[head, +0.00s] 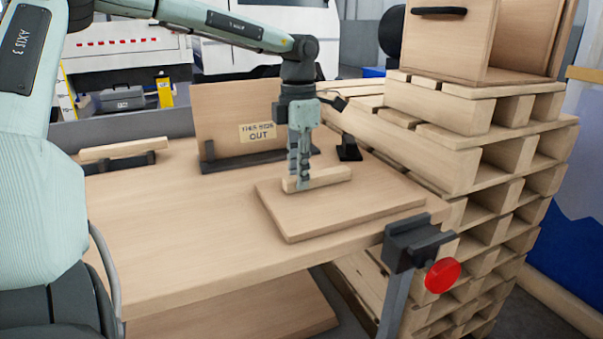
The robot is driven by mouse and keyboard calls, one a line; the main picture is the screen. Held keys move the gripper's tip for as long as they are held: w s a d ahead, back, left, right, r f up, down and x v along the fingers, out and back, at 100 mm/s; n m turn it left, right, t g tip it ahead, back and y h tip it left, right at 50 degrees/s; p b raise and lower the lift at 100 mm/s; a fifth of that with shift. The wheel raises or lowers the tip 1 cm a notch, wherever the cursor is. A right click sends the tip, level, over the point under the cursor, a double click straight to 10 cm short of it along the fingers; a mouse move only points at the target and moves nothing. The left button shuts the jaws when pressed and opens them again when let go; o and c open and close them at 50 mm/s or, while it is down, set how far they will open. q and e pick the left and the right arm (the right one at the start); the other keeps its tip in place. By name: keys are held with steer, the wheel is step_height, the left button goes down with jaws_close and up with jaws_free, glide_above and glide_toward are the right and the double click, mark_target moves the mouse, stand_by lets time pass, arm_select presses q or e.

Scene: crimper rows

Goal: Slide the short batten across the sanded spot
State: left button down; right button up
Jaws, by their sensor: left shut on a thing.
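The short batten (328,178) is a pale wooden bar lying on or just above a flat wooden board (345,215) on the workbench. My left gripper (300,182) points straight down and is shut on the batten near its left end. The fingers hide part of that end. I cannot tell whether the batten touches the board. No sanded spot stands out on the board, and part of its surface is hidden by the batten and gripper. My right gripper is not in view.
Behind stands an upright panel (220,108) with a label, in a dark holder. Another batten (125,147) rests on a black rack at the left. A clamp with a red knob (443,275) sits at the bench's front right corner. Stacked pallets (480,150) stand at right. The bench's left half is clear.

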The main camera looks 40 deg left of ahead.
arm_select(q)
steer(key=shift+w+a, duration=0.15)
steer(key=shift+a, duration=0.25)
steer(key=c, duration=1.2)
jaws_free()
step_height(320, 180, up, 12)
steer(key=shift+f, duration=0.1)
step_height(320, 180, down, 12)
steer(key=shift+s+d, duration=0.3)
steer(key=shift+d, duration=0.4)
